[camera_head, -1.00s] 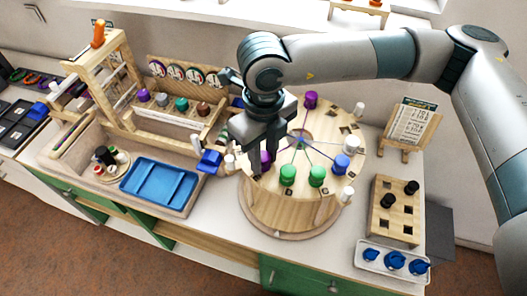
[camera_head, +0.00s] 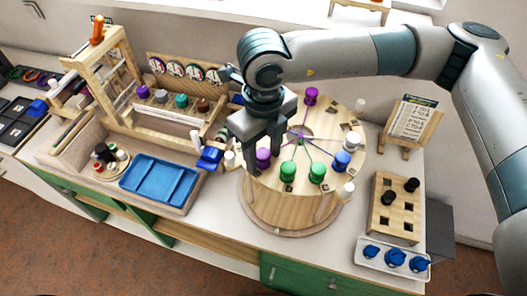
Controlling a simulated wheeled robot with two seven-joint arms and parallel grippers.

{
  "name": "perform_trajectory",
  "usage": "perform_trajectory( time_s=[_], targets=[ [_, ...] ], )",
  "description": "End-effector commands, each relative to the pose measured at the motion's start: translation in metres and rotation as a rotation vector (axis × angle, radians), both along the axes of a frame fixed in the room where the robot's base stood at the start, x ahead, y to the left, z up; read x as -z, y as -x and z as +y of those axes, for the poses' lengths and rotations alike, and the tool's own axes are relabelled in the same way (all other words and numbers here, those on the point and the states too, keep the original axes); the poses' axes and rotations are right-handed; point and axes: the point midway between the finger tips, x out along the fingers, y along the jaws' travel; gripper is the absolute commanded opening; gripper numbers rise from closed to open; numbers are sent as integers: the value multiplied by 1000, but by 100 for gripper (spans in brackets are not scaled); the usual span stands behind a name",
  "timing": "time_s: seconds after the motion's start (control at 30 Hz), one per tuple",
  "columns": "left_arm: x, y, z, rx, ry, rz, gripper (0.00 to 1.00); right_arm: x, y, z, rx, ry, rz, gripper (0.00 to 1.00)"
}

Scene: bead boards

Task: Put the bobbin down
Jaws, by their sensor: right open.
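A purple bobbin (camera_head: 263,159) stands upright on the left side of the round wooden turntable board (camera_head: 318,208). My right gripper (camera_head: 262,160) reaches down from above, with its fingertips close to this bobbin. It is open. Whether a finger still touches the bobbin I cannot tell. Other bobbins stand on the same board: two green ones (camera_head: 288,172) at the front, a blue one (camera_head: 341,160) at the right and another purple one (camera_head: 311,96) at the back. Thin coloured lines run from the bobbins to the board's middle. My left gripper is not in view.
A blue tray (camera_head: 160,184) lies in the wooden workstation at the left. A wooden peg block (camera_head: 388,226) with black knobs and a white tray of blue pieces (camera_head: 396,258) are at the right. A small easel (camera_head: 410,125) stands behind them. White pegs stand around the board.

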Motion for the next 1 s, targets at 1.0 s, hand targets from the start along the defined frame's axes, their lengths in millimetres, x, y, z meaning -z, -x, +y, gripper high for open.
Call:
perform_trajectory(
  time_s=[1.0],
  targets=[
    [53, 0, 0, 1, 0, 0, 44, -122, -1, 0, 1, 0, 0, 45]
  ],
)
